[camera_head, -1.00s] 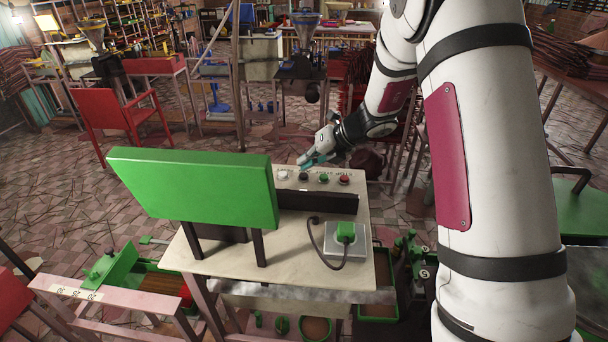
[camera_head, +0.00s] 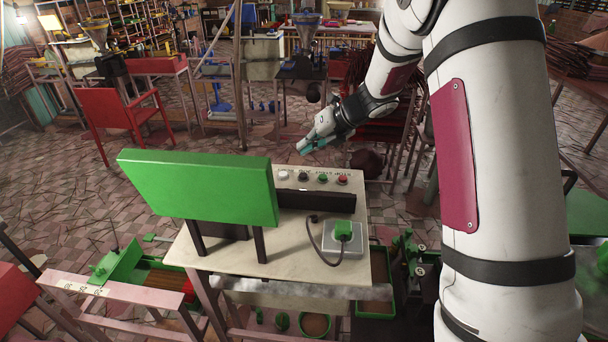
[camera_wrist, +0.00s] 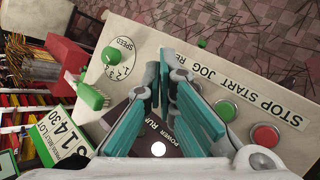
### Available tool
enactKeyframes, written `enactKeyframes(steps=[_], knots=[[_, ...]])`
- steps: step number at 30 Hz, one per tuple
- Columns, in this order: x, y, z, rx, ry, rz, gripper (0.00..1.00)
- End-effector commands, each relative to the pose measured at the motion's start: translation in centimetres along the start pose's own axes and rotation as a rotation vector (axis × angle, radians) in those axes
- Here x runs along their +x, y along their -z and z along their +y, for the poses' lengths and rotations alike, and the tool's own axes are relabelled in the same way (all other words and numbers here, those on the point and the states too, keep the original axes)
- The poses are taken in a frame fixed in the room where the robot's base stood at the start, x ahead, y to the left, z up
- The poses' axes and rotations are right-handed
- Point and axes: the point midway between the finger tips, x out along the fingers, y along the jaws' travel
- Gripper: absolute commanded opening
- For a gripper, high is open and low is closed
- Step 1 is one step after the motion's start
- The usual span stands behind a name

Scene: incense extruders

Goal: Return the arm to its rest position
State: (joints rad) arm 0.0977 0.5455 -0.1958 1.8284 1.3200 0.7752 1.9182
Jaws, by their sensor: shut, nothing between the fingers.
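My gripper (camera_head: 304,147) is shut and empty, with teal fingers. In the head view it hangs above the far edge of the control table (camera_head: 290,243), apart from the row of buttons. In the wrist view its closed fingers (camera_wrist: 162,68) reach over the panel, which carries a green button (camera_wrist: 226,110), a red button (camera_wrist: 266,135) and a green speed knob (camera_wrist: 110,57). The fingers hide part of the panel. My arm stretches from the lower right to the table.
A green board (camera_head: 200,187) stands on the table's near left. A socket box with a green plug (camera_head: 343,231) and cable sits at the right. A red chair (camera_head: 118,115) stands at the back left. Open tiled floor lies left of the table.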

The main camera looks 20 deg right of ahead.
Motion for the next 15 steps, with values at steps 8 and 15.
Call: enactKeyframes(steps=[8,15], knots=[[0.0,-0.1,0.1,0.001,0.0,0.001,0.0],[-2.3,0.4,2.6,-0.185,-0.01,0.02,0.0]])
